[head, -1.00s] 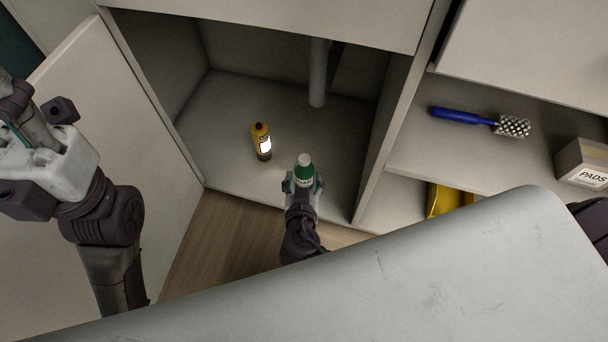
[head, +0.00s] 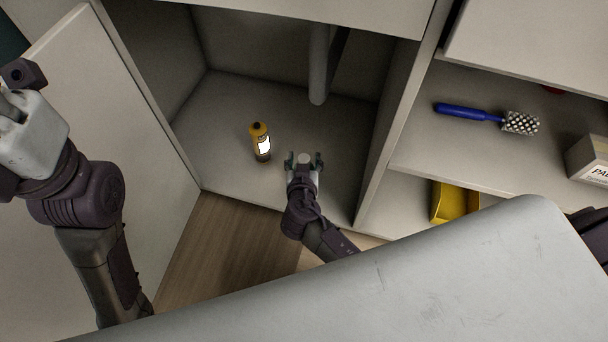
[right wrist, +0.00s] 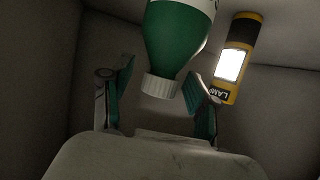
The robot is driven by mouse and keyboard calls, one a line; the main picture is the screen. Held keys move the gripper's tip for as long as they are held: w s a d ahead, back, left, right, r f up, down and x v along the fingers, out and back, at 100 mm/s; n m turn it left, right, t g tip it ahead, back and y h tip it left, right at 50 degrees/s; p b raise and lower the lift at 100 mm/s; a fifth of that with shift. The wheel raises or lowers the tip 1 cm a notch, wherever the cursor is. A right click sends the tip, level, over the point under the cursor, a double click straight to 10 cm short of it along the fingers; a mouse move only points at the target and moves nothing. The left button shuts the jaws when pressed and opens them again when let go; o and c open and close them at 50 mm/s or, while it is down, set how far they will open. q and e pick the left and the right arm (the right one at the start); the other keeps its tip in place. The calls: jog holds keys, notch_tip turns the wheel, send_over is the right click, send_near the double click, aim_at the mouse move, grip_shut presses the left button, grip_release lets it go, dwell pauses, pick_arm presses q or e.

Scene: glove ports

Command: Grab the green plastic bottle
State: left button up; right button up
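The green plastic bottle (right wrist: 178,42) with its white cap (right wrist: 160,87) shows large in the right wrist view, upside down in that picture. Its cap points towards my right gripper (right wrist: 155,88), whose fingers are spread apart on either side, with visible gaps. In the head view my right gripper (head: 304,158) is inside the cabinet. A pale round patch between its fingers may be the cap; the green body is hidden there. My left gripper (head: 22,120) is at the left edge by the door, partly out of frame, its fingers unclear.
A yellow and black lamp canister (head: 260,142) stands left of my right gripper on the cabinet floor (head: 225,115). A grey pipe (head: 319,65) hangs behind. The open door (head: 120,90) is at left. A divider (head: 393,125) separates shelves with a blue brush (head: 470,112) and box (head: 590,158).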

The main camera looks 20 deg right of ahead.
grip_shut()
